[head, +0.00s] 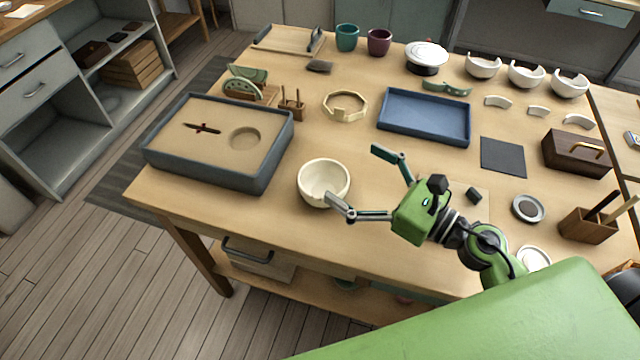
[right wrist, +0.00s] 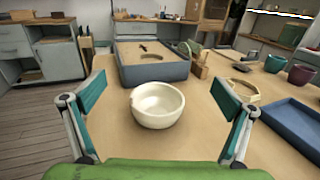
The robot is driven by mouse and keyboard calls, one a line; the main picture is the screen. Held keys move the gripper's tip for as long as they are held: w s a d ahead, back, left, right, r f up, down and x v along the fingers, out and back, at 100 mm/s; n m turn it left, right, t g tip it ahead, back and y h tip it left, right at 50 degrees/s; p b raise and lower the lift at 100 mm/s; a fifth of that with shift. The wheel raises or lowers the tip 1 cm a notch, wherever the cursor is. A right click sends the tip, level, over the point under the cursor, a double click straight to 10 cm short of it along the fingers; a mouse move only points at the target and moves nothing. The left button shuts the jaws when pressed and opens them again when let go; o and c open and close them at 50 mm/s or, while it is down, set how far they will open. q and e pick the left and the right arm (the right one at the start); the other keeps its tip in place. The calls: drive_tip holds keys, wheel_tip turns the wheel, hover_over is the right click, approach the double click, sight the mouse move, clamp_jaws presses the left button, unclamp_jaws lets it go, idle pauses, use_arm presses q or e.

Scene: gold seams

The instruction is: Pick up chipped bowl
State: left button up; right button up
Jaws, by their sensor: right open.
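A cream bowl (head: 323,183) stands upright on the wooden table (head: 250,232) near its front edge. In the right wrist view the bowl (right wrist: 157,104) sits between my open fingers and ahead of them, with what looks like a small chip at the left of its rim. My right gripper (head: 358,178) is open and empty, just right of the bowl, its fingers pointing at it. In the head view one fingertip overlaps the bowl's lower right side; I cannot tell whether it touches. In the right wrist view the gripper (right wrist: 160,98) spans wider than the bowl. My left gripper is not in view.
A grey box with a tan inset (head: 217,165) stands left of the bowl. A blue tray (head: 424,143) and an octagonal wooden frame (head: 345,93) lie behind. Broken white bowls (head: 526,74) and shards stand at the back right. Table is clear around the bowl.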

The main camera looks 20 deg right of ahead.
sight(345, 192)
wheel_tip(345, 192, down, 8)
drive_tip(key=shift+r+b, duration=0.25)
drive_tip(key=shift+b, duration=0.55)
drive_tip(key=shift+w+a+f+p, duration=0.25)
drive_tip(key=shift+w+a+p, duration=0.1)
drive_tip(key=shift+w, duration=0.2)
drive_tip(key=p+x, duration=0.1)
drive_tip(key=x, duration=0.4)
drive_tip(key=shift+w+a+p, duration=0.15)
drive_tip(key=shift+w+p, duration=0.15)
drive_tip(key=shift+p, duration=0.05)
drive_tip(key=shift+w+a+f, duration=0.1)
drive_tip(key=shift+w+a, duration=0.15)
drive_tip(key=c, duration=1.1)
